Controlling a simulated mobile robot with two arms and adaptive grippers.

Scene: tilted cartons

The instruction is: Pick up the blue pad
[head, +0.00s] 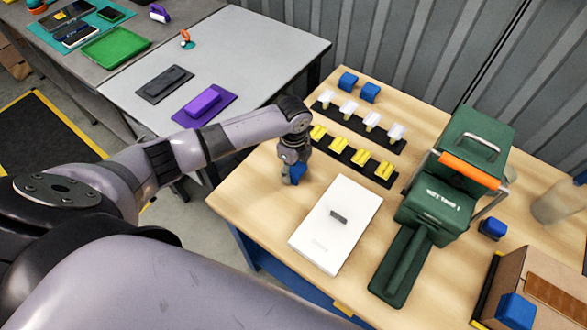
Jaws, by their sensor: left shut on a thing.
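A blue pad (297,174) shows at the tip of my left gripper (293,163), over the left part of the wooden table. The gripper points down and is shut on this pad. The fingers and wrist hide part of it, and I cannot tell whether it touches the table top. Two more blue pads stand at the back of the table, one at the left (347,82) and one at the right (370,92). Another blue block (492,228) lies right of the green machine. One more blue block (516,311) is at the carton in the lower right. My right gripper is not in view.
A white box (335,224) lies on the wooden table (262,205) right of my gripper. Black strips hold yellow pieces (362,157) and white-topped pieces (371,121). A green machine (447,195) stands at the right. A grey table (255,50) with a purple block (203,103) is behind my arm.

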